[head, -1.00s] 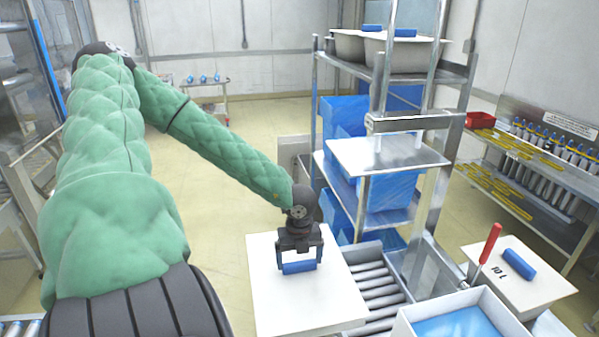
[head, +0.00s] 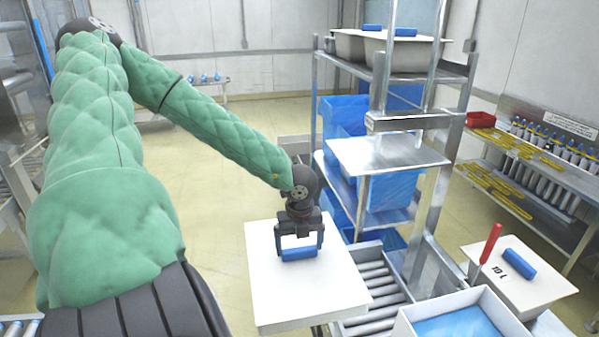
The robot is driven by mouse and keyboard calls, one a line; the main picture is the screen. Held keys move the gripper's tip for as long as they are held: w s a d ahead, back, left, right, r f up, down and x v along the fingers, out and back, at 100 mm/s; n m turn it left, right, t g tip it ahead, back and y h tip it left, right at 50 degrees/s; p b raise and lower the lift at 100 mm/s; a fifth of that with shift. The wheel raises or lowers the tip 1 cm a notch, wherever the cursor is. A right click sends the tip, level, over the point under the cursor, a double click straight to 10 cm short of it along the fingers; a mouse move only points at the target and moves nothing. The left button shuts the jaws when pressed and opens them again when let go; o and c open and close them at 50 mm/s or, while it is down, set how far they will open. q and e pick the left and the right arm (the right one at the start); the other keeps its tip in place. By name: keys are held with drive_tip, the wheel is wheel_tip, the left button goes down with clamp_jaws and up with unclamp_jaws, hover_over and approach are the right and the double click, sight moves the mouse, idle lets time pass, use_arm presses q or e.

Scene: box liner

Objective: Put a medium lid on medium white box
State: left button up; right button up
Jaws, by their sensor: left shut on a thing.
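A white lid (head: 305,295) with a blue handle (head: 299,254) is in the middle foreground of the head view. My left gripper (head: 299,250) is shut on the blue handle from above. The lid looks flat; whether it rests on a box or is held up cannot be told, as what lies under it is hidden. A white box (head: 408,324) with a blue liner (head: 463,327) stands open at the bottom right, cut off by the picture edge. My right gripper is not in view.
A roller conveyor (head: 373,290) runs between the lid and the open box. Another white lid (head: 530,290) with a blue handle (head: 519,263) lies at the right, near a red-handled tool (head: 490,243). A metal rack (head: 390,155) with blue crates stands behind.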

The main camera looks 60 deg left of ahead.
use_arm(q)
wheel_tip(320, 180, up, 9)
idle(0.9)
wheel_tip(320, 180, up, 6)
idle(0.9)
drive_tip(key=shift+f, duration=0.15)
